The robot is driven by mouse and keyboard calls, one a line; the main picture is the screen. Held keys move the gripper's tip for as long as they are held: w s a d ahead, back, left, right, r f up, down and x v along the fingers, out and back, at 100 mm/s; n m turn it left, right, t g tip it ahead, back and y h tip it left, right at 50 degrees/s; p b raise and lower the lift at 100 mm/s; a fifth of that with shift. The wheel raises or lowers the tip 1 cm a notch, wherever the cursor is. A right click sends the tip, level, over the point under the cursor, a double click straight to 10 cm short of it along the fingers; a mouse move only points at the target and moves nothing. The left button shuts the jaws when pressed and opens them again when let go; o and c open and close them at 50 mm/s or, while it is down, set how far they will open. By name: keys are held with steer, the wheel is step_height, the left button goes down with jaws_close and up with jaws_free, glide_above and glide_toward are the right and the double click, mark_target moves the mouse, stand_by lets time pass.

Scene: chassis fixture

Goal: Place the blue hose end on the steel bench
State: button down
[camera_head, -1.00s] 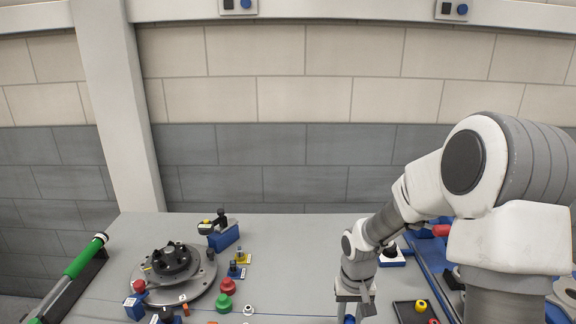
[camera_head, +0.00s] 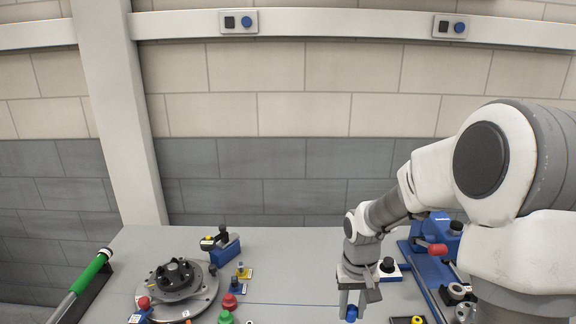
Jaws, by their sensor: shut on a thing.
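The steel bench (camera_head: 285,257) is the grey top across the lower part of the view. My gripper (camera_head: 351,305) is at the lower right of centre, pointing down over the bench. It is shut on a small blue piece, the blue hose end (camera_head: 351,314), which shows between the fingertips near the bottom edge. I cannot tell whether the blue piece touches the bench, and its lower part is hard to make out.
A round dark fixture (camera_head: 176,280) sits on the bench at left, with red (camera_head: 229,301) and green (camera_head: 225,317) knobs beside it. A blue clamp (camera_head: 222,246) stands behind. A blue vise-like device (camera_head: 432,240) is at right, partly behind my arm. The bench middle is clear.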

step_height(320, 180, down, 10)
steer(key=b, duration=0.4)
steer(key=p, duration=0.8)
glide_toward(352, 309)
step_height(352, 309, down, 5)
steer(key=shift+f, duration=0.2)
step_height(352, 309, down, 15)
steer(key=b, duration=0.8)
steer(key=shift+b, duration=0.3)
steer(key=w+d+r+n+p, duration=0.25)
steer(key=w+d+r, duration=0.45)
steer(key=w+d, duration=0.45)
steer(key=w+a+f, duration=0.2)
steer(key=a, duration=0.1)
steer(key=w+a+f, duration=0.2)
steer(key=f, duration=0.1)
steer(key=w+a+f+p, duration=0.1)
steer(key=w+a+f, duration=0.1)
steer(key=a, duration=0.1)
steer(key=shift+a+f, duration=0.2)
steer(key=shift+a, duration=0.15)
steer(key=shift+f+p, duration=0.35)
steer(key=shift+f, duration=1.6)
steer(key=shift+f, duration=0.2)
steer(key=c, duration=0.6)
jaws_free()
